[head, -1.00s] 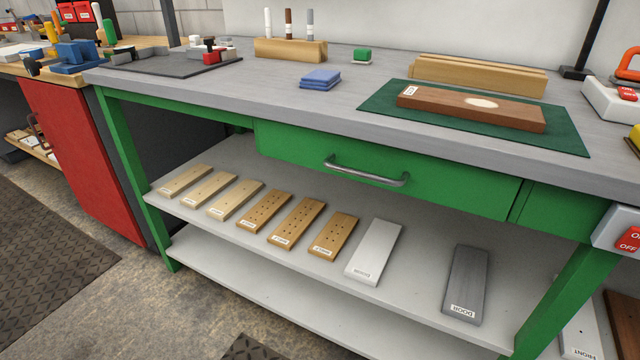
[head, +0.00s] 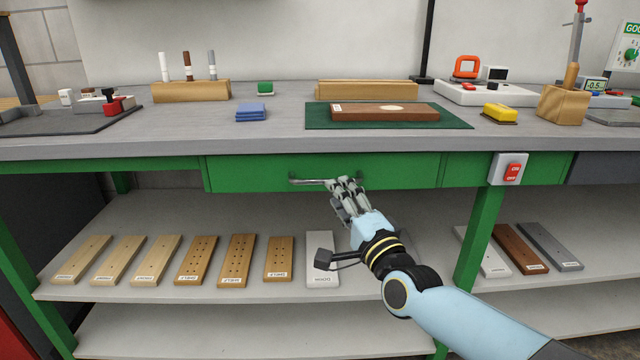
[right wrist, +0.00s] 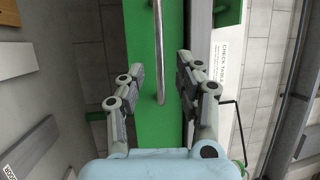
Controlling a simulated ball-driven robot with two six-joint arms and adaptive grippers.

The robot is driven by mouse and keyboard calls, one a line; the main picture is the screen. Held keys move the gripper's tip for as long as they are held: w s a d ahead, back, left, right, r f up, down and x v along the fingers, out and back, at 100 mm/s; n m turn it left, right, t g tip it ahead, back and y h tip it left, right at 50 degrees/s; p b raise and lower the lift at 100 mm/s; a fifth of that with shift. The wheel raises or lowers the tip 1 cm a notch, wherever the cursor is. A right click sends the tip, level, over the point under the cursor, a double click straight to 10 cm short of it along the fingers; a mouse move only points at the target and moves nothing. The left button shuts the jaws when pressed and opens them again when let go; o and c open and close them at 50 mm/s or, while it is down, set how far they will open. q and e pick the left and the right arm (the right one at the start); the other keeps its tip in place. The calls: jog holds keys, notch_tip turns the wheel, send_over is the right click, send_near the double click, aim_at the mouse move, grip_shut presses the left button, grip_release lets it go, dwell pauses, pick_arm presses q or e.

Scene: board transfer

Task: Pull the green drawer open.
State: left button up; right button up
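The green drawer (head: 248,173) sits under the grey worktop, its front looking flush with the bench frame. Its grey bar handle (head: 312,182) runs across the front, its right part hidden behind my right gripper (head: 347,182). In the right wrist view the handle (right wrist: 158,45) appears as a bar running between the two fingers of the right gripper (right wrist: 160,70). The fingers are apart, with a gap on each side of the bar, and do not look closed on it. My left gripper is not in view.
The worktop (head: 270,143) overhangs just above the drawer. A brown board (head: 385,113) lies on a green mat (head: 455,123) above it. A shelf (head: 215,216) with several boards is below. A switch box (head: 508,169) is on the right leg.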

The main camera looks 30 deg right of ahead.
jog(key=x, duration=0.5)
jog(key=shift+w, duration=0.2)
grip_shut()
dwell(0.3)
